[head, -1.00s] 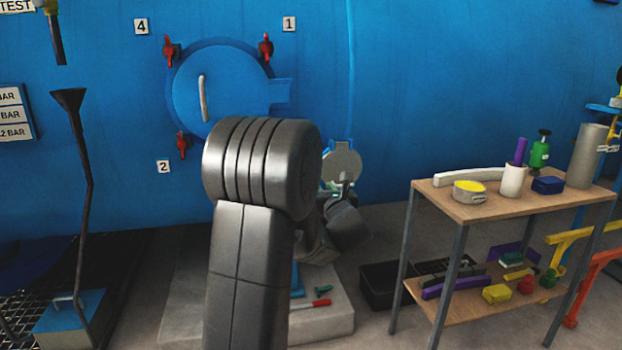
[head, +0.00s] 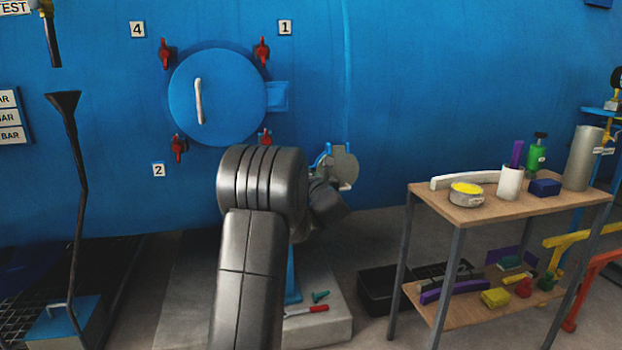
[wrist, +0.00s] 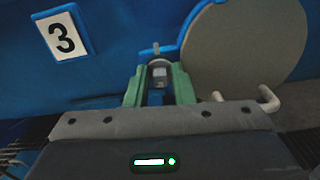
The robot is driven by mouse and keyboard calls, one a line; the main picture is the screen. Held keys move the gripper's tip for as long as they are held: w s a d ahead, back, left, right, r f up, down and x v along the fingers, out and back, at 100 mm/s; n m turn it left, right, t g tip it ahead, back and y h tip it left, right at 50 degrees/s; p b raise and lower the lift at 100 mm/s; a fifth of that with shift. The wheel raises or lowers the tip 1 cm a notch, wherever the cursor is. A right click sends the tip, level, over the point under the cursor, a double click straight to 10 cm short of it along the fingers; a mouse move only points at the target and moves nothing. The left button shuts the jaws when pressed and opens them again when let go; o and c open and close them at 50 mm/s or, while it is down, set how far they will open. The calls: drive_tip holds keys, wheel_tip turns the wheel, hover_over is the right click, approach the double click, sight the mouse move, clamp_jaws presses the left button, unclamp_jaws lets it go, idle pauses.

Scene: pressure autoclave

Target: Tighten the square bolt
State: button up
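The square bolt (wrist: 159,73) is a small grey metal head with a thin pin above it, beside the blue rim of a grey round cover in the wrist view. My gripper (wrist: 160,76) has its two green fingers apart, one on each side of the bolt. A narrow gap seems to show between the bolt and each finger; whether either touches is too small to tell. In the head view my own arm hides the gripper and the bolt. The grey round cover (wrist: 245,50) also shows there (head: 344,165), just right of my arm.
A closed blue round hatch (head: 225,97) with red clamps is on the blue vessel wall. A sign "3" (wrist: 61,36) is left of my fingers. A two-level table (head: 465,202) with several items stands at right. Tools, including a red-handled one (head: 307,310), lie on the pale plinth (head: 335,327).

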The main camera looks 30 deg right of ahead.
clamp_jaws()
drive_tip(key=shift+m, duration=0.3)
drive_tip(key=m+p, duration=0.3)
drive_tip(key=m, duration=0.8)
drive_tip(key=m+p, duration=0.4)
drive_tip(key=m, duration=0.7)
drive_tip(key=f+m+p, duration=0.1)
drive_tip(key=m+p, duration=0.3)
drive_tip(key=m, duration=0.8)
drive_tip(key=shift+m, duration=0.3)
